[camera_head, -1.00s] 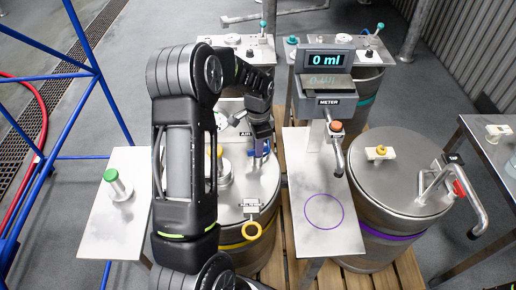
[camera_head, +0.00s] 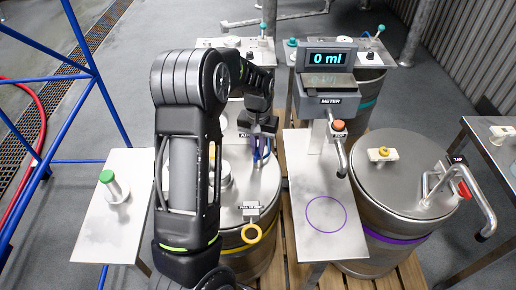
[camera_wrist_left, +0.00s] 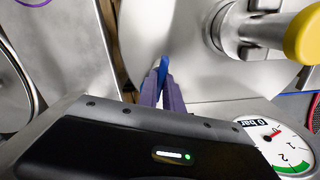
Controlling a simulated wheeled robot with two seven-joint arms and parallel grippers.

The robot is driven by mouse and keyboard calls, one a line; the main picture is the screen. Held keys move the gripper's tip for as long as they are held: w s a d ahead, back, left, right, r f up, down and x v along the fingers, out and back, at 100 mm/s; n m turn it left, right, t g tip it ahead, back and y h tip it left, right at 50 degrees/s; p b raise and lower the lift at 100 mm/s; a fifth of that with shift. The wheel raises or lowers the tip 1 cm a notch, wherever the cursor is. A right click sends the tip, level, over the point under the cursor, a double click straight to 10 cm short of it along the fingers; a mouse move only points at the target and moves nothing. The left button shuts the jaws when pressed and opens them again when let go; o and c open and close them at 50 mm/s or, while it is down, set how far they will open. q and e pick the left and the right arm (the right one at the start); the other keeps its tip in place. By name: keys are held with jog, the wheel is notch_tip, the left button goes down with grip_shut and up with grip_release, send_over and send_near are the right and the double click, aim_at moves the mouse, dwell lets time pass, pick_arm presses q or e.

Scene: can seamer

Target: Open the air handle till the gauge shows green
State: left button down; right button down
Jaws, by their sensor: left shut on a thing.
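The blue air handle (camera_wrist_left: 164,64) shows in the left wrist view, between the purple fingertips of my left gripper (camera_wrist_left: 163,78), which is shut on it. In the head view my left gripper (camera_head: 262,153) is over the back right of the yellow-banded steel tank (camera_head: 232,222), by the AIR label, and its fingers hide most of the handle. The pressure gauge (camera_wrist_left: 276,140) is at the lower right of the wrist view. It reads "0 bar", and its red needle is outside the green band near 2. My right gripper is not in view.
A yellow-knobbed fitting (camera_wrist_left: 290,38) stands on the tank lid close to my gripper. The meter stand (camera_head: 328,105) reads 0 ml on the right. A side table (camera_head: 105,215) holds a green-topped part.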

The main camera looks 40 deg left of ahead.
pick_arm(q)
jog(key=n, duration=0.3)
jog(key=shift+n, duration=0.3)
dwell(0.4)
jog(key=c, duration=1.5)
grip_release()
jog(key=shift+r, duration=0.1)
jog(key=shift+r+b, duration=0.3)
jog(key=shift+r, duration=3.55)
